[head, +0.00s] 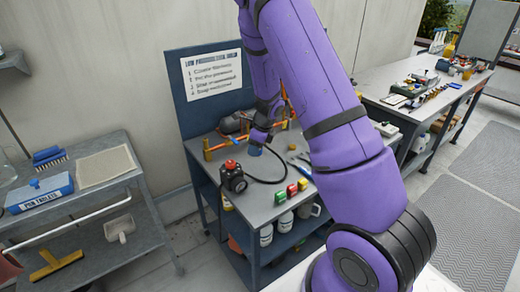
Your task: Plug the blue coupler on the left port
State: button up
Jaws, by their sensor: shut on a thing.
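My gripper (259,138) points down over the middle of the blue-grey cart's top (225,210) and is shut on the blue coupler (255,151). A black hose (268,181) curves below the coupler over the cart top. A brass-orange fitting (207,148) stands at the left end of an orange pipe (222,143) along the back of the cart; it looks like the left port. The coupler is to the right of this fitting and apart from it. The pipe's middle is partly hidden by my arm. The coupler's exact height above the surface is hard to tell.
A black pump-like device with a red knob (233,177) stands at the cart's front left. A sign panel (212,75) rises behind. A grey shelf cart (105,165) is at left.

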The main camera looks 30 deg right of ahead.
jog(key=shift+m, duration=0.7)
jog(key=shift+w+a, duration=0.35)
jog(key=shift+w, duration=0.5)
jog(key=shift+w+a, duration=0.35)
jog(key=shift+w, duration=0.55)
jog(key=shift+w+a, duration=0.35)
jog(key=shift+w, duration=0.5)
jog(key=shift+w, duration=0.1)
jog(key=w+a+m+h, duration=0.1)
jog(key=w+a, duration=0.3)
jog(key=w, duration=0.5)
jog(key=shift+w+m, duration=0.25)
jog(key=shift+m, duration=0.65)
jog(key=shift+w+a+m+t+h, duration=0.15)
jog(key=shift+w+a+m, duration=0.4)
jog(key=shift+w, duration=1.05)
jog(key=shift+w+a+m+t+h, duration=0.1)
jog(key=shift+w+a+m, duration=0.45)
jog(key=shift+w, duration=1.1)
jog(key=shift+w+a+m+t+h, duration=0.25)
jog(key=shift+w+a, duration=0.5)
jog(key=shift+w, duration=0.85)
jog(key=shift+d, duration=0.1)
jog(key=shift+f, duration=0.15)
jog(key=shift+f, duration=1.15)
